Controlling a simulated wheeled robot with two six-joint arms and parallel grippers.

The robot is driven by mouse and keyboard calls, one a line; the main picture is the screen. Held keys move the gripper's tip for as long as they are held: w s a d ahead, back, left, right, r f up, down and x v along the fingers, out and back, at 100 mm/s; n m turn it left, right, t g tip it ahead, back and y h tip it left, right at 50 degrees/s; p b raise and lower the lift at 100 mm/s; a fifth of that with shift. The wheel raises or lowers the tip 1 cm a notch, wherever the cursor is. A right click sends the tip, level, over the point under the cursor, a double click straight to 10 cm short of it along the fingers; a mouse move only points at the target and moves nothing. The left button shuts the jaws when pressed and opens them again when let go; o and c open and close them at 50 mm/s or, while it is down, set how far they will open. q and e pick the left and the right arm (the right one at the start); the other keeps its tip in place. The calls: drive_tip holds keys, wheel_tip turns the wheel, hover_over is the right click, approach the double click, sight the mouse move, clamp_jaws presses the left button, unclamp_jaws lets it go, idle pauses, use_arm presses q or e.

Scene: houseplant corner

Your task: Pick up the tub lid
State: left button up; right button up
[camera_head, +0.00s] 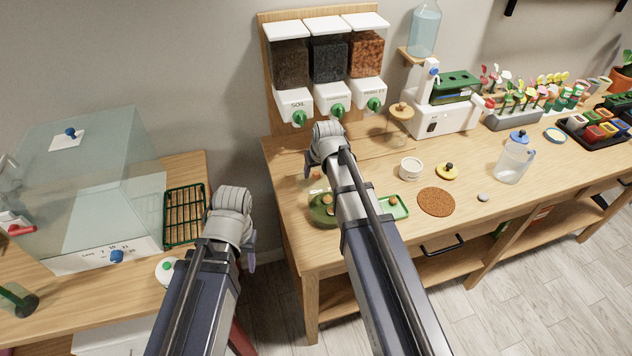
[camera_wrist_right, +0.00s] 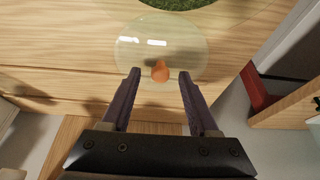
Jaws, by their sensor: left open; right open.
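A yellow lid (camera_head: 447,172) with a dark knob lies flat on the right workbench, beside a small white open tub (camera_head: 410,170); it looks like the tub lid. My right gripper (camera_wrist_right: 160,75) is open. In the right wrist view a clear round glass lid (camera_wrist_right: 135,48) with an orange knob (camera_wrist_right: 160,71) lies below it, the knob showing between the fingertips; I cannot tell the gap. In the head view my right arm hides most of this gripper. My left gripper (camera_head: 251,254) is open and empty, left of the workbench and well away from the yellow lid.
A cork mat (camera_head: 436,202) and a grey stone (camera_head: 483,198) lie in front of the yellow lid. A clear jug (camera_head: 514,160) stands to its right. A green tray (camera_head: 394,208) lies beside my right arm. A lidded glass jar (camera_head: 399,126) stands behind the tub.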

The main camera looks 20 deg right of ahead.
sight(317, 174)
clamp_jaws()
idle(0.3)
drive_tip(key=shift+r, duration=0.1)
wheel_tip(317, 174, up, 10)
drive_tip(key=p, duration=1)
drive_tip(key=shift+s, duration=0.15)
